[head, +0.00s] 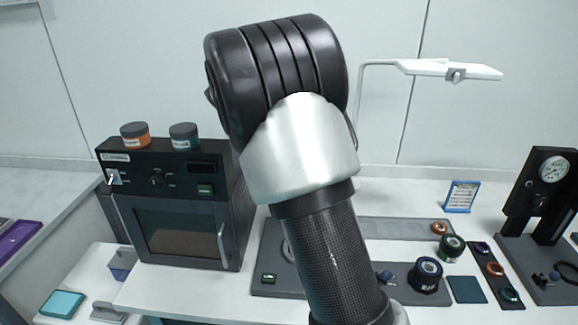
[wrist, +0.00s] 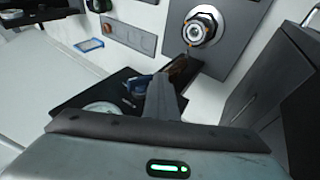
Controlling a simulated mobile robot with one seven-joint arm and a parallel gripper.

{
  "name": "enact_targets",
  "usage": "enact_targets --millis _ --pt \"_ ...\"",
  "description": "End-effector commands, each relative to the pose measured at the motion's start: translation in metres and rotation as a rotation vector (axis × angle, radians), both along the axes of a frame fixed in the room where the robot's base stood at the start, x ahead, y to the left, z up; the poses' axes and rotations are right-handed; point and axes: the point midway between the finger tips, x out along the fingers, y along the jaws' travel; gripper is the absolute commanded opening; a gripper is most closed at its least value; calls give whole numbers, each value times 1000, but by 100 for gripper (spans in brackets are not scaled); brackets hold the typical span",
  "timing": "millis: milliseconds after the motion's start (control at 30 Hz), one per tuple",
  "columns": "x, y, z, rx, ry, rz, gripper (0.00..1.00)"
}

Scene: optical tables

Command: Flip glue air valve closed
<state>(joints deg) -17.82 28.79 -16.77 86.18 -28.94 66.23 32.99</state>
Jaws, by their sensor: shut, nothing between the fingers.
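In the wrist view a dark panel (wrist: 75,97) carries a round pale gauge (wrist: 100,108) at lower left. A small blue part (wrist: 135,85), which looks like a valve handle, shows just left of my gripper (wrist: 165,82). My gripper is shut and empty, its fingers in front of the panel. I cannot tell whether it touches the blue part or how the handle is turned. In the head view my arm hides my gripper and the area behind it.
A dark oven (head: 180,235) stands left of a grey board (head: 405,228). A round chuck (wrist: 201,28) shows near my gripper. A gauge stand (head: 540,200), a blue-framed card (head: 461,197) and several spools and rings sit at right. A lamp (head: 455,72) extends above.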

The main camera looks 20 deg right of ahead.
Motion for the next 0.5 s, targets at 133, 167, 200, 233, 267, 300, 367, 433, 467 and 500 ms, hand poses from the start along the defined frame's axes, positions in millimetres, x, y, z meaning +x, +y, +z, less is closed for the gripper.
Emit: enact_targets --millis 133,167,200,233,267,300,367,433,467,500 --pt "-1 -7 5 -9 -2 -8 0" --pt "-1 -7 5 -10 -1 -8 0" --pt "-1 -8 6 -11 -2 -9 0" --pt "-2 -8 6 -11 -2 -9 0" --pt "-2 -8 6 -12 -2 -9 0" --pt "-2 -9 7 -12 -3 -10 0" --pt "-1 -8 9 -13 -3 -10 0" --pt "-2 -5 14 -13 -4 -11 0" --pt "-2 -3 17 -13 -5 -11 0" --pt "-2 0 22 -13 -6 -10 0"
